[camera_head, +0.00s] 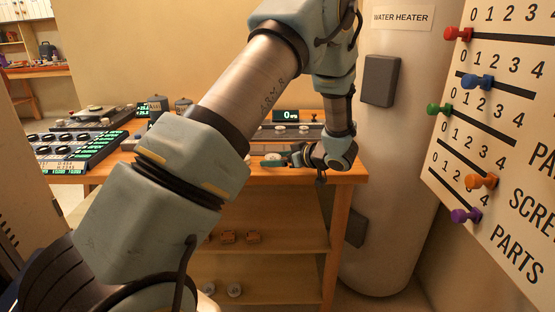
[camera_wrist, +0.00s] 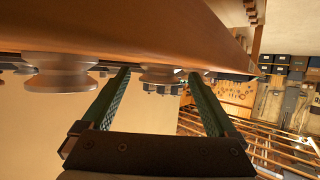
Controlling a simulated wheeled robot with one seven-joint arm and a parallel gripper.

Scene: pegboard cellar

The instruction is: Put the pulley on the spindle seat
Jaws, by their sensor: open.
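A grey-white pulley-like disc (camera_head: 272,158) sits on the wooden bench top beside my gripper (camera_head: 290,157). My gripper is low over the bench's right part, its green fingers pointing left. In the wrist view, which is upside down, the open fingers (camera_wrist: 158,82) stand apart. A spool-shaped metal piece (camera_wrist: 160,72) shows in the gap between them, and I cannot tell how far beyond the tips it is. A larger spool-shaped pulley (camera_wrist: 60,75) is left of the fingers in that view. Nothing is clearly gripped. I cannot make out which piece is the spindle seat.
The bench (camera_head: 335,175) carries a device with a "0" display (camera_head: 287,116) behind my gripper and a control panel (camera_head: 75,142) at left. Shelves below hold orange blocks (camera_head: 228,237) and pale discs (camera_head: 235,290). A water heater (camera_head: 385,200) and a peg-marked board (camera_head: 500,130) stand at right.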

